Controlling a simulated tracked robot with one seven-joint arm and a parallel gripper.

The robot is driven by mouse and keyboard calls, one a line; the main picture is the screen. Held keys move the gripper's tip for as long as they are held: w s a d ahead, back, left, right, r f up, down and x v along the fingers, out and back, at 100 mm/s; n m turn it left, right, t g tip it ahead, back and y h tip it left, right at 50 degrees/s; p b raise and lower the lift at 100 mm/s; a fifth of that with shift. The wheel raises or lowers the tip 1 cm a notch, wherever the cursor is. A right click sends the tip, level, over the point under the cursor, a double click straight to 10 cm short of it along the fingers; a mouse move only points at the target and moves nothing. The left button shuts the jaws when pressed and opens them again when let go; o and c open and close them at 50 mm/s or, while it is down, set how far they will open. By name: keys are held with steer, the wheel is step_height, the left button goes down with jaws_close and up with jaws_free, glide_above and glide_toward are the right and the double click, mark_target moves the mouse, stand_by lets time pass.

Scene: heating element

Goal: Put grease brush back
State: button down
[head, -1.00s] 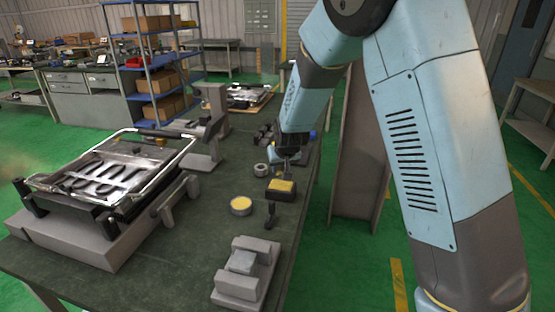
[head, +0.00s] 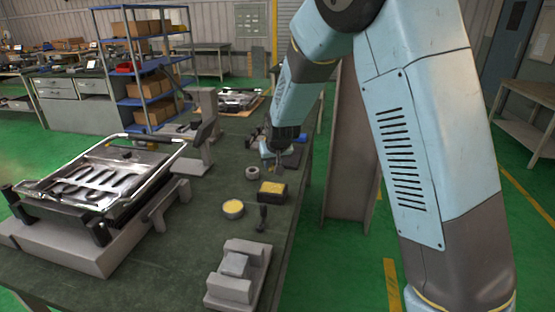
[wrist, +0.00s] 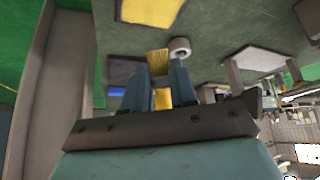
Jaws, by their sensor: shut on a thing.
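My gripper (head: 274,158) is over the far part of the workbench, near the grey ring. In the wrist view its two blue fingers (wrist: 160,76) are shut on a narrow yellow-tan thing, which looks like the grease brush (wrist: 157,60). Its end sticks out past the fingertips. In the head view I cannot make out the brush, and its place in the holder cannot be told. A round tin with yellow contents (head: 233,209) stands open on the bench.
A dark block with a yellow top (head: 272,188) and a dark upright handle-like thing (head: 262,217) stand near the tin. The grey ring (head: 252,172) lies beyond them. A grey clamp block (head: 237,275) is in front. The heating element fixture (head: 100,185) fills the left.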

steer(key=s+d+f+m+h, duration=0.1)
steer(key=d+f+m, duration=0.1)
steer(key=d+f, duration=0.9)
steer(key=s+d+f+m+h, duration=0.1)
steer(key=s+d+f, duration=0.1)
steer(key=d+f, duration=0.9)
steer(key=d, duration=0.7)
steer(key=shift+d+m, duration=0.15)
steer(key=shift+m, duration=0.25)
